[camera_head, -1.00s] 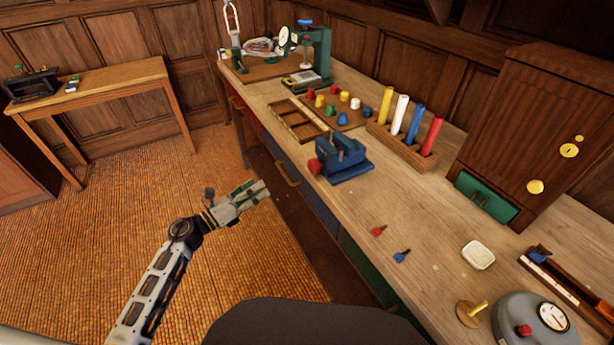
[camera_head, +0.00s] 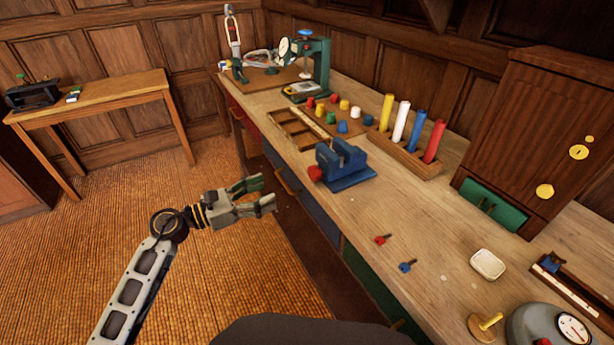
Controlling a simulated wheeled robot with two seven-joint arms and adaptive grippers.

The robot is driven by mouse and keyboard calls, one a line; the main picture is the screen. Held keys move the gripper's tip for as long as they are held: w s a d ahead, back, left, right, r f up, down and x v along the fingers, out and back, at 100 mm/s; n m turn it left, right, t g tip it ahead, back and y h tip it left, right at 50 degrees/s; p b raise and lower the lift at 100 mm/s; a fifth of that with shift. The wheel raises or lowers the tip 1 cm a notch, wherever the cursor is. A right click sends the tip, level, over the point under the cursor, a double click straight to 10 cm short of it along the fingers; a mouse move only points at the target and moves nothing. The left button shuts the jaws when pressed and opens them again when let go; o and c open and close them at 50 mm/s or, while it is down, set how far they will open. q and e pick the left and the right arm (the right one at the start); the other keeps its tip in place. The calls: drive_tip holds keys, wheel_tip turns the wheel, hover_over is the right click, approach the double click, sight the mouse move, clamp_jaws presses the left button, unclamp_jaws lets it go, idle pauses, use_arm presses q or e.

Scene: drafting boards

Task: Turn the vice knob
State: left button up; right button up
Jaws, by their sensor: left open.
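A blue vice (camera_head: 344,166) stands on the workbench near its front edge. Its red knob (camera_head: 315,173) faces the front edge, toward the left of the picture. My left gripper (camera_head: 268,194) is open and empty in front of the bench, to the left of and a little below the knob in the picture. Its fingers point right, toward the bench, and are apart from the knob. My right gripper is not in view.
Behind the vice on the workbench (camera_head: 425,210) are a wooden tray (camera_head: 277,129), coloured pegs and a rack (camera_head: 402,155) of coloured cylinders. Two small keys, red (camera_head: 382,239) and blue (camera_head: 407,266), lie to its right. A wooden cabinet (camera_head: 535,130) stands at the back right.

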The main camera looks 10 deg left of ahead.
sight(310, 175)
use_arm(q)
drive_tip(key=p+x, duration=0.1)
drive_tip(key=x, duration=1.1)
drive_tip(key=shift+w+d, duration=0.1)
drive_tip(key=shift+w, duration=0.05)
drive_tip(key=shift+w+d, duration=0.3)
drive_tip(key=shift+d, duration=0.2)
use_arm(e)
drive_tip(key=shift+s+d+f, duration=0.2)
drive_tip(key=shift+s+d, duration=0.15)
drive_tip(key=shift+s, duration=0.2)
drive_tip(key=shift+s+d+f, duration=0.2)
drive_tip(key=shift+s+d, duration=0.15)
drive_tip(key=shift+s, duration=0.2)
use_arm(q)
drive_tip(key=shift+c, duration=0.2)
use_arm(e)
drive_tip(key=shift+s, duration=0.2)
use_arm(q)
drive_tip(key=c, duration=1)
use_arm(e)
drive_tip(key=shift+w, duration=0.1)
